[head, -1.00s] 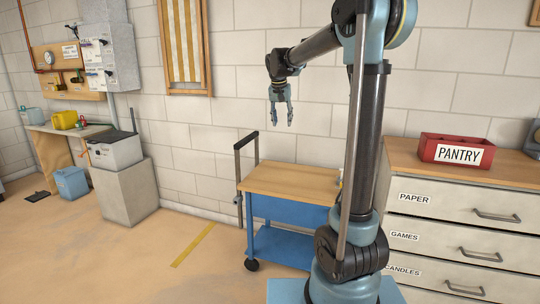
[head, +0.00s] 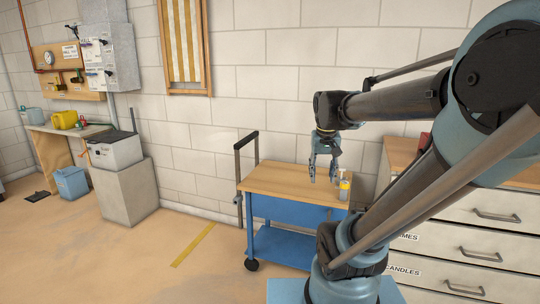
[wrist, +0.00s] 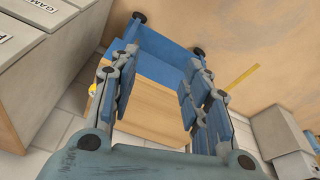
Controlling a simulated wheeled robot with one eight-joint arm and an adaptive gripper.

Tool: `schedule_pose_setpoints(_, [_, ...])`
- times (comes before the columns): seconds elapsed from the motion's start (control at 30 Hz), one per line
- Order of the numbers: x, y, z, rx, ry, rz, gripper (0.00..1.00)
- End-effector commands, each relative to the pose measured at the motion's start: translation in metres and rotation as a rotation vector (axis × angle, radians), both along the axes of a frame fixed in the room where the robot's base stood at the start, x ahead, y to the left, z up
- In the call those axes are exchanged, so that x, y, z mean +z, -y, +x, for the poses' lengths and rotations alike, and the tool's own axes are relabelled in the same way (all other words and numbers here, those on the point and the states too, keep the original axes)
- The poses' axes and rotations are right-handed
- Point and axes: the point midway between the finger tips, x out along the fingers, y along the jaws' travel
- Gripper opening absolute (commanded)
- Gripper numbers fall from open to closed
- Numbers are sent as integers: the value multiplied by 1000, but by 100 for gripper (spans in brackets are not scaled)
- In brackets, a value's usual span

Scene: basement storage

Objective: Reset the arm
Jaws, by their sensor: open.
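My gripper (head: 323,170) is open and empty, pointing down above the right part of the cart's wooden top in the head view. In the wrist view, its two fingers (wrist: 155,100) are spread wide, with the wooden top and blue cart between and beyond them. The cart (head: 275,182) has a wooden top, a blue body and a dark upright handle at its left end. My arm reaches forward and covers part of the drawer unit.
Small bottles, one with yellow (head: 344,188), stand at the cart's right edge. The drawer unit (head: 480,232) stands at the right. The floor left of the cart is clear.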

Motion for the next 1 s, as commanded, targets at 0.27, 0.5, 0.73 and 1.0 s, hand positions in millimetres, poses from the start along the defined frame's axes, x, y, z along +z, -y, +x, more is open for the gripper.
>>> schedule_pose_setpoints(0.27, [-65,12,-75,43,-15,12,43])
schedule_pose_setpoints(0.5, [-106,13,-112,72,-20,20,43])
schedule_pose_setpoints(0.73, [-115,13,-119,79,-21,22,43])
schedule_pose_setpoints(1.0, [-114,13,-119,79,-21,22,43])
